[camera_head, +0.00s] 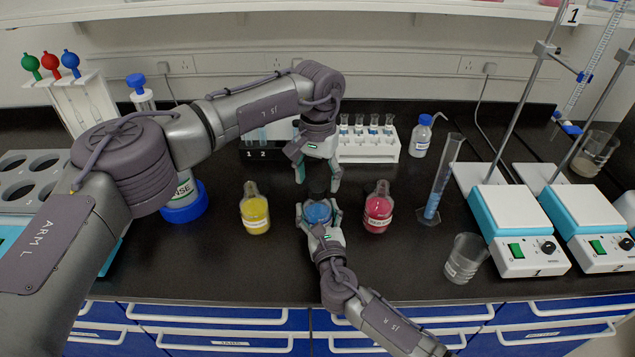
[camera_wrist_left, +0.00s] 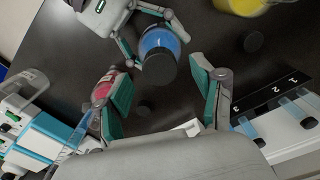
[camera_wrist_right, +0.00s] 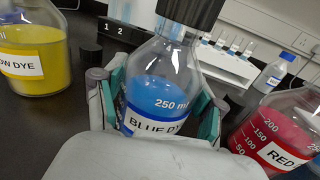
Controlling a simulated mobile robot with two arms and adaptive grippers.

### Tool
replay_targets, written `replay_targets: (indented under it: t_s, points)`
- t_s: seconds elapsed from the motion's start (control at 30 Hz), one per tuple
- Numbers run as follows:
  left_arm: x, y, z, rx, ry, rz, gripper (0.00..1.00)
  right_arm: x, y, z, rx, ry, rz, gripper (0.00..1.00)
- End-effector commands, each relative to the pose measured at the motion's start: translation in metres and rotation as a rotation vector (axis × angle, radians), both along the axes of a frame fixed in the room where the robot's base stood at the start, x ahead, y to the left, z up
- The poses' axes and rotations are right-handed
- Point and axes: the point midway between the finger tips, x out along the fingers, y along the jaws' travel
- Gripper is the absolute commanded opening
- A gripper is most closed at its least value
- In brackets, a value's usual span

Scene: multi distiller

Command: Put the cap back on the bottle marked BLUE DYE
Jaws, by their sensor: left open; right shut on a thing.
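The BLUE DYE bottle (camera_wrist_right: 158,100) holds blue liquid and stands upright on the bench. It also shows in the head view (camera_head: 318,212). My right gripper (camera_head: 319,214) is shut around its body, from the front. A black cap (camera_wrist_right: 190,10) sits at the top of the bottle's neck; whether it is screwed tight cannot be told. In the left wrist view the cap (camera_wrist_left: 157,68) is over the bottle's mouth. My left gripper (camera_head: 318,178) is open, just above and behind the cap, with fingers apart on either side and not visibly touching it.
A yellow dye bottle (camera_head: 255,212) stands left and a red dye bottle (camera_head: 378,210) right, both without caps. Loose black discs (camera_wrist_left: 253,41) lie on the bench. Behind are tube racks (camera_head: 370,150); right are a cylinder (camera_head: 445,175), a beaker (camera_head: 465,258) and stirrers (camera_head: 515,230).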

Motion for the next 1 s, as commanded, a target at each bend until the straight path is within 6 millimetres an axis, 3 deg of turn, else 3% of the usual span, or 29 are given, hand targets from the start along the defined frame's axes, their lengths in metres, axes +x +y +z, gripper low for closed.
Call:
replay_targets:
  t_s: [0.2, 0.4, 0.6, 0.87, 0.9, 1.0]
  points:
    - [0.001, 0.000, 0.049, -0.001, -0.004, 0.000, 0.68, 0.000, 0.000, -0.001, 0.000, 0.002, 0.000, 0.00]
    - [0.001, 0.000, 0.085, -0.002, -0.002, 0.000, 0.68, 0.000, 0.000, -0.001, 0.000, 0.002, 0.000, 0.00]
    - [0.000, 0.000, 0.100, 0.000, -0.001, -0.001, 0.68, 0.000, 0.000, -0.001, 0.000, 0.002, 0.000, 0.00]
    - [0.000, 0.000, 0.101, -0.001, 0.000, -0.001, 0.68, 0.000, 0.000, -0.001, 0.000, 0.002, 0.000, 0.00]
    - [0.000, 0.000, 0.101, -0.001, 0.000, 0.000, 0.68, 0.000, 0.000, -0.001, 0.000, 0.002, 0.000, 0.71]
    - [0.000, 0.000, 0.101, -0.001, 0.000, 0.000, 0.68, 0.000, 0.000, -0.001, 0.000, 0.002, 0.000, 0.88]
